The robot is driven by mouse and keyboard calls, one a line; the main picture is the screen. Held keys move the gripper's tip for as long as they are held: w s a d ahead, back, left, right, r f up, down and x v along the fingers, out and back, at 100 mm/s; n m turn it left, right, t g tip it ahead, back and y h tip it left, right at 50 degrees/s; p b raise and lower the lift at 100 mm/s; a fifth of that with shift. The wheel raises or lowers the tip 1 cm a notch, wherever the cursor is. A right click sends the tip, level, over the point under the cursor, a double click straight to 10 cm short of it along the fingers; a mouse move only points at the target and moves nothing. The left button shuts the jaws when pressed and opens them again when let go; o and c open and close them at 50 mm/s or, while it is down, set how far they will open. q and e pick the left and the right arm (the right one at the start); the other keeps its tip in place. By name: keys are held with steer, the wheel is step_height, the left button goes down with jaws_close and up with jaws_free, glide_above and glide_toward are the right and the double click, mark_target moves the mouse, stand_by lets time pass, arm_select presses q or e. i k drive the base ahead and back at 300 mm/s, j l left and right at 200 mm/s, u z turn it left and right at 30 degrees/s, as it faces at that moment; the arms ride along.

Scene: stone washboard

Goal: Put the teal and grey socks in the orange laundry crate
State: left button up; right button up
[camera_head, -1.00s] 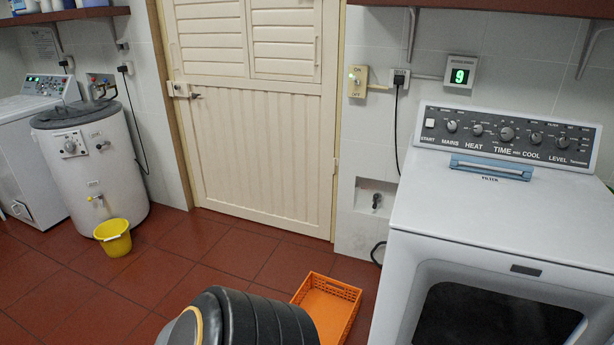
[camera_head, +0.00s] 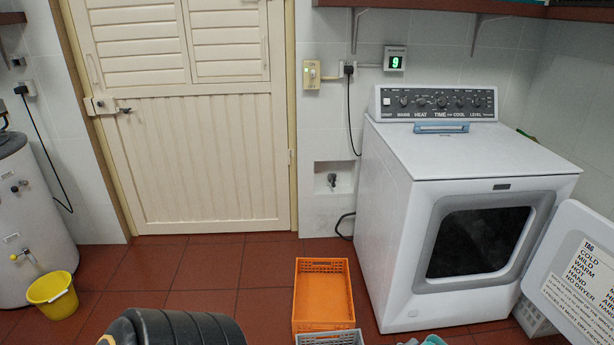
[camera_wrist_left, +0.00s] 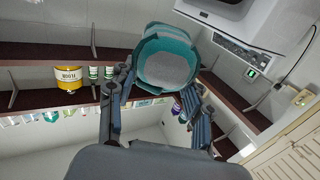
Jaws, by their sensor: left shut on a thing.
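The orange laundry crate (camera_head: 323,326) stands on the floor in the lower middle of the head view, and its visible inside looks empty. My left gripper (camera_wrist_left: 158,88) shows in the left wrist view, shut on a teal and grey sock (camera_wrist_left: 165,61). The sock bulges out beyond the fingers, teal around a grey middle. In the head view this gripper and its sock are out of frame. A teal and grey bit of cloth (camera_head: 432,341) shows at the bottom edge, mostly cut off. My right gripper is not in view.
A grey crate (camera_head: 330,338) stands just in front of the orange one. The white dryer (camera_head: 470,170) stands to the right, with a white lettered board (camera_head: 580,268) beside it. A yellow bucket (camera_head: 53,296) is at the left.

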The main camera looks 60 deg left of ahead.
mark_target(317, 281)
steer(key=k+j+z, duration=0.1)
steer(key=j, duration=0.35)
steer(key=k+j+z, duration=0.1)
steer(key=j, duration=0.3)
steer(key=k+j, duration=0.25)
steer(key=j, duration=0.15)
steer(key=k+j+z, duration=0.15)
steer(key=j, duration=0.25)
steer(key=k+j+z, duration=0.1)
steer(key=k+j, duration=0.15)
steer(key=j, duration=0.15)
steer(key=i+j, duration=0.15)
steer(key=j, duration=0.3)
steer(key=i+j+z, duration=0.1)
steer(key=j, duration=0.3)
steer(key=i+j, duration=0.2)
steer(key=j, duration=0.25)
steer(key=i+j+z, duration=0.1)
steer(key=j, duration=0.3)
steer(key=i+j, duration=0.2)
steer(key=j, duration=0.25)
steer(key=i+j+z, duration=0.1)
steer(key=j, duration=0.35)
